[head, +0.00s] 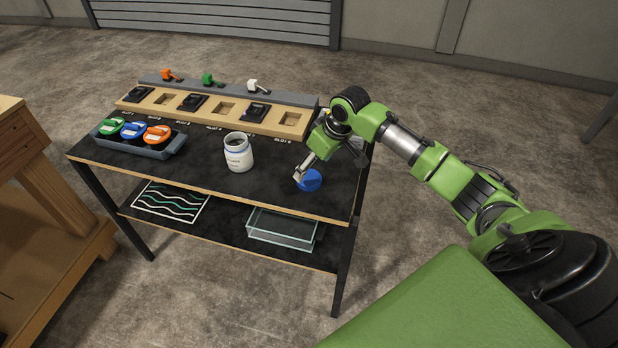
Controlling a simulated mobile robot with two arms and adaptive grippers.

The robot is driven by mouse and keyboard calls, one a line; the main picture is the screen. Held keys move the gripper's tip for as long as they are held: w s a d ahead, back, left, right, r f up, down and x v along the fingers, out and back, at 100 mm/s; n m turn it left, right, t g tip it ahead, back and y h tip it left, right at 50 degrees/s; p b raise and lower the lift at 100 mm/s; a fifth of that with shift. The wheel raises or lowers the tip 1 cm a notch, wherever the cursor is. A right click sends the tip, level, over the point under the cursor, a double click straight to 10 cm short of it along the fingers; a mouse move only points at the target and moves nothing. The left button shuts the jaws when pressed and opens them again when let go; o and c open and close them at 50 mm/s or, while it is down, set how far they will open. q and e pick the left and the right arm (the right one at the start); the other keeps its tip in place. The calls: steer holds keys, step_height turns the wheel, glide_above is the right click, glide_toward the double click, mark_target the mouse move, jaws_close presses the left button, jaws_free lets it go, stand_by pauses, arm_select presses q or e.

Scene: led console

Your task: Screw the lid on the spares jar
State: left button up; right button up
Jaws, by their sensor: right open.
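The spares jar (238,152) stands upright and open on the black table top, white with a printed label. A blue lid (309,181) lies on the table to the right of the jar, near the front edge. My right gripper (301,175) is open, pointing down at the lid's left edge. I cannot tell whether its fingers touch the lid. Its far finger is partly hidden. My left gripper is not in view.
A grey tray (178,151) with green, blue and orange round pieces stands at the left.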

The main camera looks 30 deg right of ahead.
mark_target(309, 177)
steer(key=shift+s+p+x, duration=0.15)
steer(key=shift+p+x, duration=0.15)
steer(key=shift+x, duration=1)
steer(key=shift+s+p+x, duration=0.2)
steer(key=shift+p+x, duration=0.05)
steer(key=shift+x, duration=1.1)
steer(key=shift+d+f, duration=0.1)
steer(key=shift+d, duration=0.05)
steer(key=c, duration=0.8)
